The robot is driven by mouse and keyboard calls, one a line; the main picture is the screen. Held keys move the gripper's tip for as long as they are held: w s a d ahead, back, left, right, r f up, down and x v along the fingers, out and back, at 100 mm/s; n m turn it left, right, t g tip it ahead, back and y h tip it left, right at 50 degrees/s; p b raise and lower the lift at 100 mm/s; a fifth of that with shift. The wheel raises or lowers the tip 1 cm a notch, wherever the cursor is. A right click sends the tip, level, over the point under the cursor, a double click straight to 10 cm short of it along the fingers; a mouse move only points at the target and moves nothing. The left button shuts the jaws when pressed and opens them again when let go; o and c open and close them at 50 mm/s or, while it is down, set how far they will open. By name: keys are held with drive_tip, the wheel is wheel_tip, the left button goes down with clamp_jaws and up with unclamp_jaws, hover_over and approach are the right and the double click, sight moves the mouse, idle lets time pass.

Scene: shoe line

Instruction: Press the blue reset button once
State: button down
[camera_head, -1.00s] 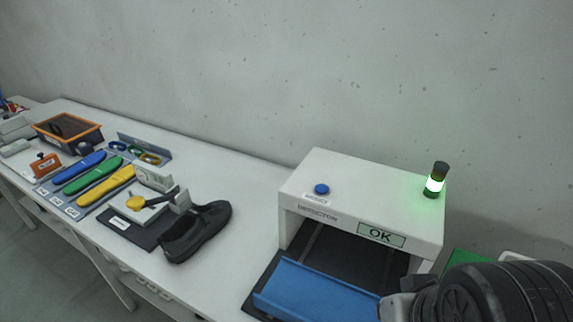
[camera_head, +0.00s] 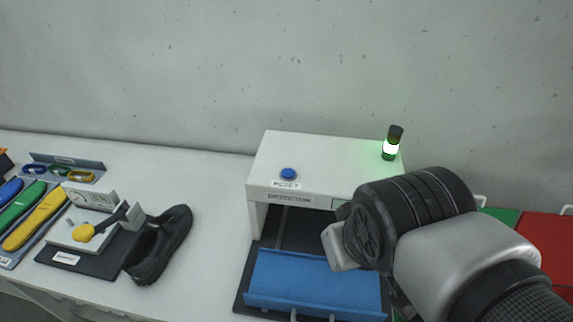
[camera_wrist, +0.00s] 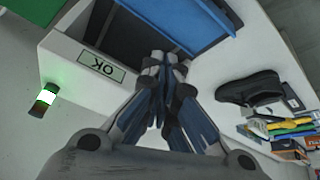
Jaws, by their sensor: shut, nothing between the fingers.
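The blue reset button (camera_head: 288,174) sits on top of the white detector box (camera_head: 325,150), near its front left, above a RESET label. In the wrist view the detector (camera_wrist: 85,62) appears turned around, with its OK display, and the button is not in sight there. My gripper (camera_wrist: 165,62) is shut and empty in the wrist view, its fingertips together in front of the detector opening and blue tray. The gripper is apart from the button.
A green-lit signal lamp (camera_head: 391,146) stands at the detector's right rear. A blue tray (camera_head: 315,280) lies before the opening. Green (camera_head: 503,216) and red (camera_head: 548,228) surfaces lie right.

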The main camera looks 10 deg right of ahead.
drive_tip(key=w+d+r+n+t+h+p, duration=0.1)
drive_tip(key=w+d+r+n+p, duration=0.15)
drive_tip(key=w, duration=0.35)
drive_tip(key=w+d+r+n+t+p, duration=0.1)
drive_tip(key=w+d+r+p, duration=0.1)
drive_tip(key=w+r+p, duration=0.3)
drive_tip(key=n+t+y+p, duration=0.1)
drive_tip(key=n+y+p, duration=0.4)
drive_tip(key=n+p, duration=0.55)
hover_over(286, 174)
drive_tip(key=p, duration=0.1)
drive_tip(key=f+m, duration=0.2)
drive_tip(key=shift+r, duration=0.25)
drive_tip(key=shift+f, duration=0.1)
wheel_tip(286, 174, down, 9)
drive_tip(key=b, duration=0.8)
drive_tip(key=shift+r+b, duration=0.2)
drive_tip(key=shift+b, duration=0.1)
drive_tip(key=shift+f+b, duration=0.3)
drive_tip(key=shift+f, duration=0.1)
